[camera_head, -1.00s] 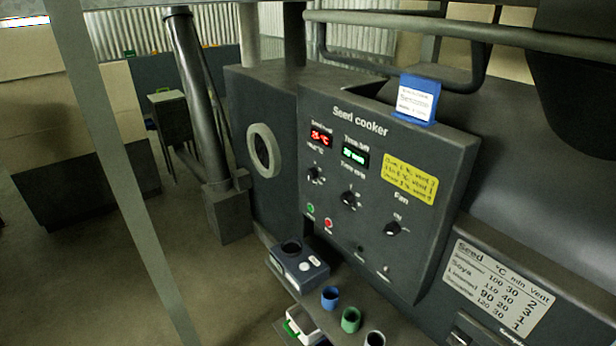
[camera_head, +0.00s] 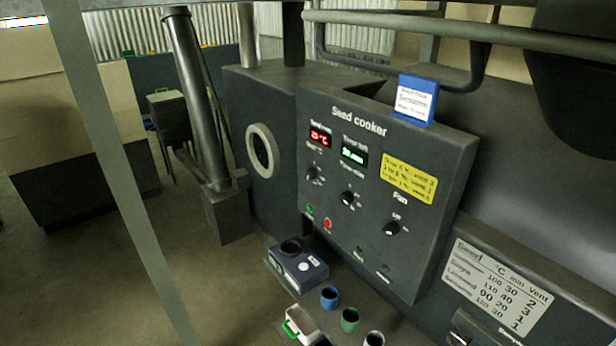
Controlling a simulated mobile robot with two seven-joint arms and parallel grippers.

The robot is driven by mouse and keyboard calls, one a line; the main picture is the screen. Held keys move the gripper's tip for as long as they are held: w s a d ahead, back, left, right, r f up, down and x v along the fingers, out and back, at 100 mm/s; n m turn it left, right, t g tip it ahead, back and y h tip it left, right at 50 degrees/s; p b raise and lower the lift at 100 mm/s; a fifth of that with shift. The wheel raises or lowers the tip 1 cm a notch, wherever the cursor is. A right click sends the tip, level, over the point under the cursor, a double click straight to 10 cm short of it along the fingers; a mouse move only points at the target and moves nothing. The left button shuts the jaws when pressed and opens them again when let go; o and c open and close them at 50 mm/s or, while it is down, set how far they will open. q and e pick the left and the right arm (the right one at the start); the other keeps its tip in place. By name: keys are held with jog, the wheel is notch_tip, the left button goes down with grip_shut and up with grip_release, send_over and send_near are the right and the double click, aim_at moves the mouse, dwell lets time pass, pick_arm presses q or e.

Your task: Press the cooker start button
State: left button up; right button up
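The seed cooker panel (camera_head: 350,235) is a dark grey box face titled "Seed cooker" in the middle of the head view. A small green button (camera_head: 309,208) sits at its lower left, with a red button (camera_head: 327,223) just right of it. Their labels are too small to read. Above them are a red temperature display (camera_head: 320,137), a green timer display (camera_head: 354,155) and two black knobs. A fan knob (camera_head: 391,228) is at the right. Neither of my grippers is in view.
A blue-grey device (camera_head: 298,264), a white and green item (camera_head: 301,324) and blue, green and white cups (camera_head: 349,319) stand on a ledge below the panel. A grey post (camera_head: 115,165) crosses the left side. A chart plate (camera_head: 497,287) is at lower right.

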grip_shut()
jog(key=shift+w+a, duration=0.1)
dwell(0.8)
